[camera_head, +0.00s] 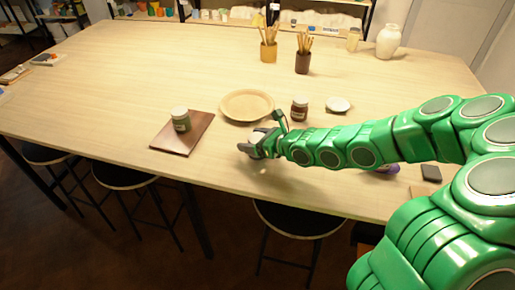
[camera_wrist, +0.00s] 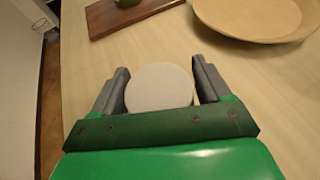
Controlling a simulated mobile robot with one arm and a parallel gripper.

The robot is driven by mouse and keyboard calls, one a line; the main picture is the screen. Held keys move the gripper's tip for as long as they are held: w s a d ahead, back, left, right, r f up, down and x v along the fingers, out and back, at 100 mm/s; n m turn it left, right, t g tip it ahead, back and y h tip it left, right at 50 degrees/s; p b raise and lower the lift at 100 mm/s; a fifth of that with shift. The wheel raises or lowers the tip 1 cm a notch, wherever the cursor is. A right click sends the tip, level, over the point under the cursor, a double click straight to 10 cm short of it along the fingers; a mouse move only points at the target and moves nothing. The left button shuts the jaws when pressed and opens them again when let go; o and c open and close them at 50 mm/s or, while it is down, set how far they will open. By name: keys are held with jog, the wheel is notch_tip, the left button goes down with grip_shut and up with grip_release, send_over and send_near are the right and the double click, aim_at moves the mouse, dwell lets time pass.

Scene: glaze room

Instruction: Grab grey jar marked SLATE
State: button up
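A pale round lid (camera_wrist: 160,88) sits between the two fingers of my gripper (camera_wrist: 160,78) in the wrist view. The body below it and any label are hidden, so I cannot read SLATE. In the head view my gripper (camera_head: 257,147) is low over the table's near side, right of the brown board. The fingers flank the lid closely on both sides; whether they press on the item is unclear. Another jar, with a green label and pale lid (camera_head: 181,119), stands on the brown board (camera_head: 170,139). A dark red-brown jar (camera_head: 299,108) stands behind my arm.
A round tan plate (camera_head: 247,105) lies just behind my gripper, with a small white dish (camera_head: 339,104) farther right. Two brush pots (camera_head: 268,51) and a white vase (camera_head: 389,41) stand at the back. The table's left part is mostly clear; stools stand along the near edge.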

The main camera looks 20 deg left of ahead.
jog(key=c, duration=0.8)
jog(key=shift+c, duration=0.2)
